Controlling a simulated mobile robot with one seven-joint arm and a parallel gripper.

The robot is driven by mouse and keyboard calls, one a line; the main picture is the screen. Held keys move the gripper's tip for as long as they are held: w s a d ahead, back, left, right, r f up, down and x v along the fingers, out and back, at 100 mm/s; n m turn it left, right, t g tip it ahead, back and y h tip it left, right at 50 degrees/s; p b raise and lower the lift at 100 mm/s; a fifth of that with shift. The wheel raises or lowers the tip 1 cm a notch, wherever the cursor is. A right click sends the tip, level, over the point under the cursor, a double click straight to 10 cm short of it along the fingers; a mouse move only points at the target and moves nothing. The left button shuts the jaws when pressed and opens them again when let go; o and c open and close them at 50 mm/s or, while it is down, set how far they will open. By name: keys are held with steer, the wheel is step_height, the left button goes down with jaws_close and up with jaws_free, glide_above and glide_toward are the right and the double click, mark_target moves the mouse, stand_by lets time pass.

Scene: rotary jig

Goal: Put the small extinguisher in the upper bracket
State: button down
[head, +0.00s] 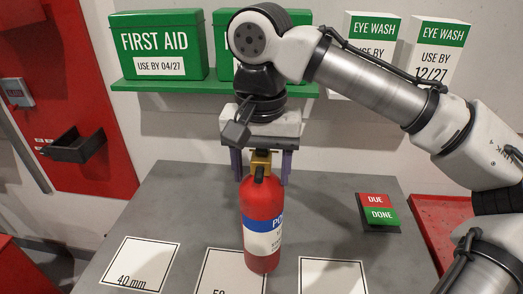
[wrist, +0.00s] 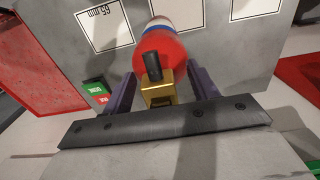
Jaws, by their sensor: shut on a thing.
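A small red extinguisher (head: 262,225) with a blue and white label and a brass valve head hangs upright below my gripper (head: 261,166) in the head view. The purple fingers are shut on the brass head, one on each side. In the wrist view the extinguisher (wrist: 162,52) extends away from my gripper (wrist: 160,88), its black nozzle facing the camera. Its base is over the grey table by the middle white square; I cannot tell whether it touches. A black bracket (head: 75,147) is fixed on the red panel at the left and looks empty.
The grey table (head: 170,205) carries white marked squares, one reading 40 mm (head: 137,266). A red and green DUE/DONE block (head: 377,212) lies at its right. A green shelf (head: 160,84) behind holds first aid boxes (head: 157,45). A small grey box (head: 17,92) is on the red panel.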

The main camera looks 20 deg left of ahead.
steer(key=shift+f, duration=0.6)
steer(key=shift+c, duration=2.1)
jaws_free()
steer(key=shift+f, duration=0.15)
